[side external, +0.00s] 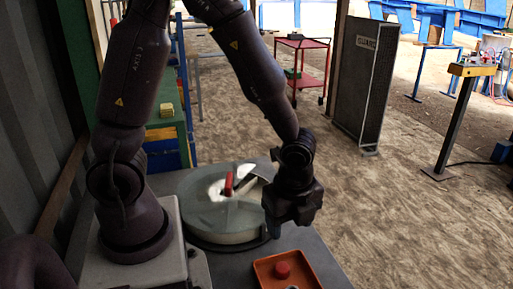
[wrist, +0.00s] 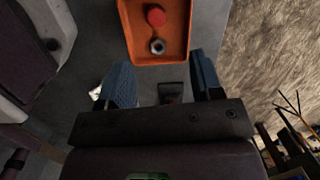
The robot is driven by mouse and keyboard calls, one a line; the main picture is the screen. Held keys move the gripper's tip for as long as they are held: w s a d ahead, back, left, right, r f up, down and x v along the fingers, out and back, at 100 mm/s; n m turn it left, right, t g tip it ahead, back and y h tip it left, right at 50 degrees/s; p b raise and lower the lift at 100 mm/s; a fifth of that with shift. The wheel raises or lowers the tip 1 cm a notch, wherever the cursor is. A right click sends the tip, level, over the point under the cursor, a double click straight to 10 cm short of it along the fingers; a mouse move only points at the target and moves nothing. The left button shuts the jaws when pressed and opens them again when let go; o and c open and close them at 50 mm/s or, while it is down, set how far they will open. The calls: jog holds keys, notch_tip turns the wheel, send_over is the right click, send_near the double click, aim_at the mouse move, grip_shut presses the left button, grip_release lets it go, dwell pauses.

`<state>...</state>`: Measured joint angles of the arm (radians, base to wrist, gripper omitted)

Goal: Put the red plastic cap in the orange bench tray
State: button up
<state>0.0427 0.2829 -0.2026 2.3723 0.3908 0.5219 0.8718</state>
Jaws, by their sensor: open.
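The red plastic cap (side external: 282,269) sits inside the orange bench tray (side external: 262,272) at the bottom of the side view. In the wrist view the cap (wrist: 155,16) lies on the floor of the tray (wrist: 146,57), just beyond a metal nut (wrist: 157,46). My gripper (side external: 289,222) hangs above the bench beside the tray, apart from the cap. In the wrist view its two blue fingers (wrist: 162,80) are spread wide, and neither touches the cap. A small dark object (wrist: 172,92) shows between the fingers; I cannot tell what it is.
The grey bench top (wrist: 205,30) around the tray is partly bare. A dark panel (side external: 360,80) and red cart (side external: 302,62) stand far behind.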

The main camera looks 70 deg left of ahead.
jog(key=s+a+r+n+t, duration=0.1)
jog(key=s+r+n, duration=0.1)
jog(key=r+n, duration=0.3)
jog(key=s+a+r+n+t+h, duration=0.1)
jog(key=s+r+n+t, duration=0.1)
jog(key=r+n, duration=0.4)
jog(key=s+a+r+n+t, duration=0.2)
jog(key=r+n, duration=0.3)
jog(key=r, duration=0.4)
jog(key=shift+s+n+h, duration=0.3)
jog(key=shift+s, duration=0.55)
